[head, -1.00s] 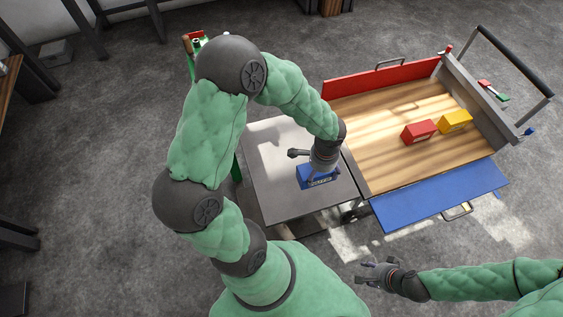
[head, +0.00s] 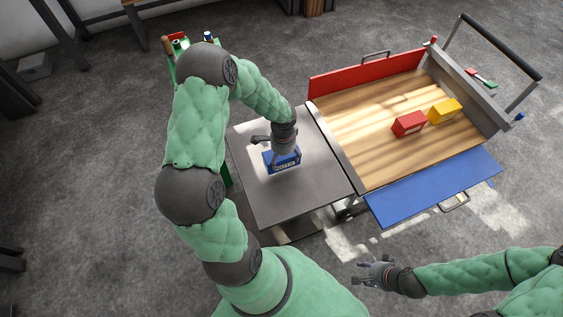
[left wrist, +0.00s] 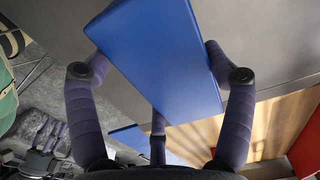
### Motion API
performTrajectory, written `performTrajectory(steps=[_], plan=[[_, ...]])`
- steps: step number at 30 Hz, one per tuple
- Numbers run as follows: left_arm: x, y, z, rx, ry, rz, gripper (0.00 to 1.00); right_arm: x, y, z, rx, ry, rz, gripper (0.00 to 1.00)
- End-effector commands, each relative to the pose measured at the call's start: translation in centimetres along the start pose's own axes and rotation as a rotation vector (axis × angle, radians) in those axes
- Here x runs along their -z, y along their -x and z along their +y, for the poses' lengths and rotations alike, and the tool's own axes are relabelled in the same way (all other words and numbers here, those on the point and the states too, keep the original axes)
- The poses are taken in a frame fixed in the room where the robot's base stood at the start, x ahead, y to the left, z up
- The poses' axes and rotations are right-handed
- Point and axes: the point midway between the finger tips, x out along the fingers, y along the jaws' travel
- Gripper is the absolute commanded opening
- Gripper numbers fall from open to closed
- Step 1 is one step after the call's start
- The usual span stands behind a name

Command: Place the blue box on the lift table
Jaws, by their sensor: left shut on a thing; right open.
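The blue box (head: 283,163) is over the grey lift table (head: 290,198), near the middle of its top in the head view. My left gripper (head: 281,150) is shut on it from above. In the left wrist view the blue box (left wrist: 160,55) fills the middle, between the fingers of my left gripper (left wrist: 158,72). I cannot tell whether the box touches the table top or hangs just above it. My right gripper (head: 372,275) is open and empty, over the floor in front of the cart.
A wooden-bedded cart (head: 350,135) with a raised red flap (head: 365,77) and a lowered blue flap (head: 435,187) adjoins the table's right side. A red box (head: 408,124) and a yellow box (head: 445,110) stand on its bed. The table top around the blue box is clear.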

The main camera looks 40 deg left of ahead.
Motion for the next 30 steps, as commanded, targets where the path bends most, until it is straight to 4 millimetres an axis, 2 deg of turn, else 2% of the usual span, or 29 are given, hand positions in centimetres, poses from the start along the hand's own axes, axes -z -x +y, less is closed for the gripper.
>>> performTrajectory(steps=[5, 9, 11, 24, 25, 26, 30], plan=[[-0.4, -1.2, -1.0, 0.001, 0.004, 0.0, 0.23, 0.0, -0.6, 0.2, 0.0, 0.0, 0.0, 0.43], [-0.3, -3.4, -0.7, -0.001, 0.001, -0.001, 0.23, 0.1, -1.9, 0.7, 0.0, 0.0, 0.0, 0.43], [-0.3, -3.9, -0.8, 0.0, 0.001, 0.0, 0.23, 0.1, -2.2, 0.8, 0.0, 0.0, 0.0, 0.43], [-0.3, -4.3, -0.8, 0.001, 0.001, 0.001, 0.23, 0.1, -2.4, 0.8, 0.0, 0.0, 0.0, 0.43], [-0.3, -4.2, -0.7, 0.0, 0.001, -0.001, 0.9, 0.1, -2.3, 0.8, 0.0, 0.0, 0.0, 0.43], [-0.3, -4.2, -0.7, 0.0, 0.001, -0.001, 0.99, 0.1, -2.3, 0.8, 0.0, 0.0, 0.0, 0.43], [-0.3, -4.2, -0.7, 0.0, 0.001, 0.0, 1.0, 0.1, -2.2, 0.8, 0.0, 0.0, 0.0, 0.43]])
